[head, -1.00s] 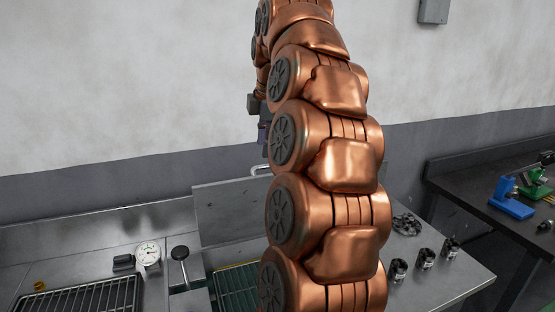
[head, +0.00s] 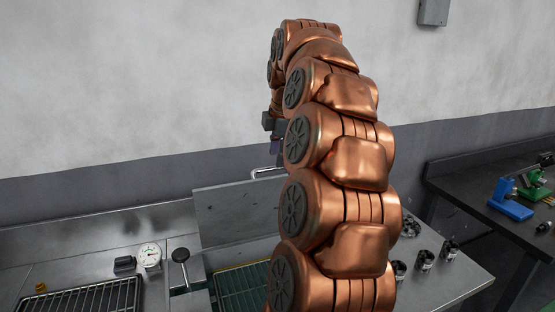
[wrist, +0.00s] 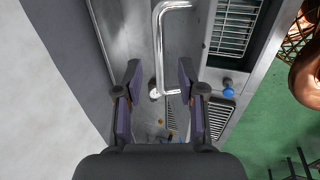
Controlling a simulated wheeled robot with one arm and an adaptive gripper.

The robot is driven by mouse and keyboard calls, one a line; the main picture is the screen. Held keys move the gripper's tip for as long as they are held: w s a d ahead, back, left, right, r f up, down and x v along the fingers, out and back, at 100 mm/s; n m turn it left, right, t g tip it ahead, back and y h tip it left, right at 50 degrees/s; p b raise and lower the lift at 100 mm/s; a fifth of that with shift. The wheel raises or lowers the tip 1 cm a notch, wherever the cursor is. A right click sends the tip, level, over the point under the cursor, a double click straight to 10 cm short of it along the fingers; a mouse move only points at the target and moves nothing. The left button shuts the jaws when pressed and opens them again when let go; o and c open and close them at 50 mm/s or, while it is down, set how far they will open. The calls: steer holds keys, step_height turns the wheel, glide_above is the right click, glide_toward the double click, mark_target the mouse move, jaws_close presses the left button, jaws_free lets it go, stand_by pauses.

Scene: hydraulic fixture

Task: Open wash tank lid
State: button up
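The wash tank lid (head: 235,212) is a grey steel panel standing raised at the back of the tank in the head view. Its bright bar handle (head: 262,174) shows near the top edge, partly hidden by my arm. The handle also shows in the wrist view (wrist: 161,50). The tank opening (head: 240,283) with a rack inside lies in front of the lid. My gripper (wrist: 158,75) is open and empty, with the handle's near end between its fingers in the picture; I see no contact. In the head view my gripper (head: 275,146) is mostly hidden, just above the handle.
A dial gauge (head: 150,256), a black knobbed lever (head: 181,256) and a wire rack (head: 85,297) are left of the tank. Several small metal parts (head: 425,260) stand right of my arm. A dark bench (head: 480,195) with blue and green devices is farther right. The wall is close behind.

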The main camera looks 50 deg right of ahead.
steer(key=shift+p+x, duration=0.4)
steer(key=shift+x, duration=1.1)
jaws_close()
